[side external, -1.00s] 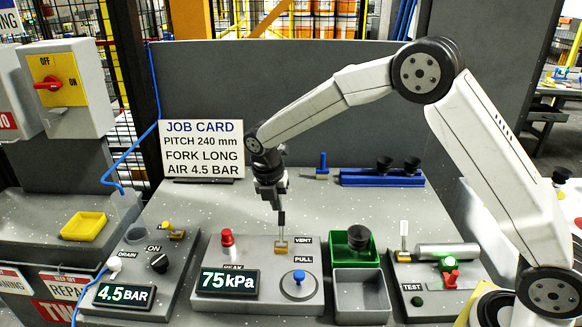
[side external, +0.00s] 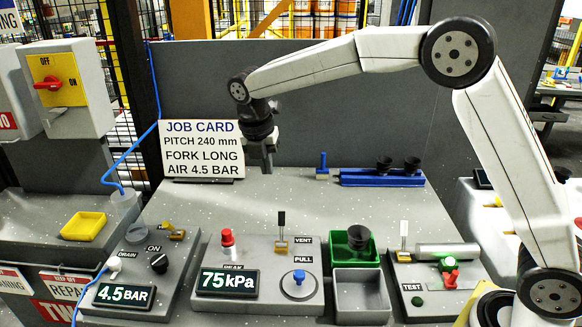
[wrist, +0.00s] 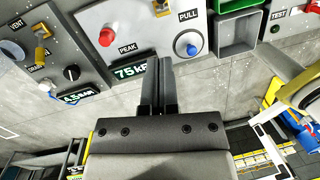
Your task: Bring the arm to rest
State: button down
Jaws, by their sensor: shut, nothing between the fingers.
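My gripper (side external: 267,165) hangs in the air over the back of the grey bench (side external: 330,212), just right of the job card (side external: 202,150). Its fingers point down and are shut with nothing between them. In the wrist view the shut fingers (wrist: 158,80) show in front of the panel with the 75 kPa display (wrist: 130,70). In the side view that panel (side external: 255,262) stands at the bench front, below and apart from my gripper. Its black-handled lever (side external: 281,228) stands upright at the VENT label.
A 4.5 BAR panel (side external: 150,262) stands at left. Green (side external: 334,262) and grey (side external: 360,300) bins, one holding a black cup, stand right of the middle panel. A test panel (side external: 430,275) is further right. A blue rack (side external: 355,178) with black cups lies at the back.

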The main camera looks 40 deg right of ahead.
dwell(0.3)
jog(key=s+d+f+m+t, duration=0.1)
jog(key=s+d+f+m, duration=0.1)
jog(key=s+m, duration=0.5)
jog(key=s+d+f+m+t+y, duration=0.1)
jog(key=s+d+f+m, duration=0.2)
jog(key=s+f+m, duration=0.2)
jog(key=s+d+f+m+t+y, duration=0.1)
jog(key=s+d+f+m, duration=0.1)
jog(key=s+m, duration=0.8)
jog(key=f+m, duration=0.1)
jog(key=m, duration=0.2)
jog(key=shift+s+d+f, duration=0.15)
jog(key=shift+s+f, duration=0.05)
jog(key=shift+s, duration=0.1)
